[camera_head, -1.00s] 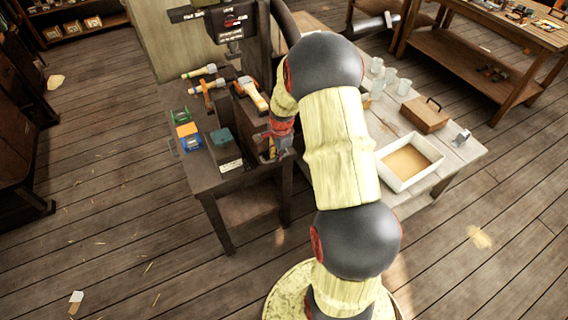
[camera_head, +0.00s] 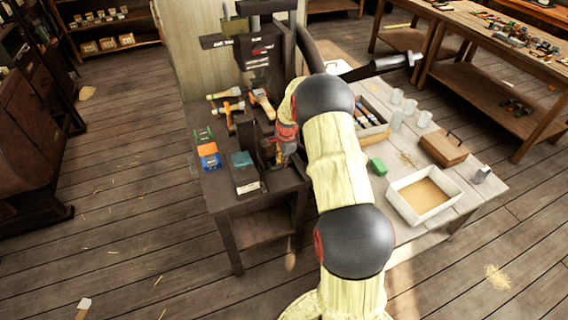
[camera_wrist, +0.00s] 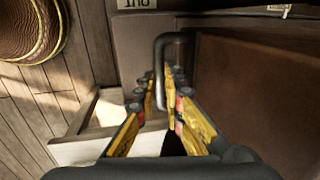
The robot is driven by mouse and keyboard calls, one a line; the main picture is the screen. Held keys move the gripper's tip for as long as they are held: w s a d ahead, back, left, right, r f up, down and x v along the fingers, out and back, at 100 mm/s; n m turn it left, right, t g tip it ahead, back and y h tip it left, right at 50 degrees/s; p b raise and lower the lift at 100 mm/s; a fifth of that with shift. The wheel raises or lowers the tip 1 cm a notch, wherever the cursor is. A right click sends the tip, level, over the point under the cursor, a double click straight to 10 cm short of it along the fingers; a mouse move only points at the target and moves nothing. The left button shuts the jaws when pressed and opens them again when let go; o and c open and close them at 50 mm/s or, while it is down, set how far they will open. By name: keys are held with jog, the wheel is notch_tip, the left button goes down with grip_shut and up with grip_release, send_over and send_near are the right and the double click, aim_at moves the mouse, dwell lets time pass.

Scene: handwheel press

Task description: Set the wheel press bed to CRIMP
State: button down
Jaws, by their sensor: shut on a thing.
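The wheel press (camera_head: 262,60) is a dark machine at the back of the dark bench, with small label plates too small to read. A dark bar (camera_head: 378,66) reaches out to its right. My gripper (camera_head: 285,150) is low at the press front, partly covered by my arm. In the wrist view my gripper (camera_wrist: 164,88) has its yellow-padded fingers either side of a bent grey metal handle (camera_wrist: 160,48) and is shut on it. The handle stands against a brown panel (camera_wrist: 135,45). A partly cut-off label (camera_wrist: 137,3) shows above; I cannot read its full word.
On the dark bench (camera_head: 250,205) are hammers (camera_head: 262,102), a blue-and-orange box (camera_head: 208,155) and a dark box with a teal top (camera_head: 243,170).

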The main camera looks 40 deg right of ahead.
jog(key=shift+w+r, duration=0.1)
jog(key=shift+w, duration=0.15)
jog(key=c, duration=2.3)
grip_release()
jog(key=o, duration=0.4)
jog(key=r, duration=0.4)
jog(key=s+r, duration=0.1)
jog(key=r, duration=0.2)
jog(key=s+r, duration=0.1)
jog(key=r, duration=0.3)
jog(key=shift+s+a+r, duration=0.1)
jog(key=shift+a+r, duration=0.1)
jog(key=shift+r, duration=0.1)
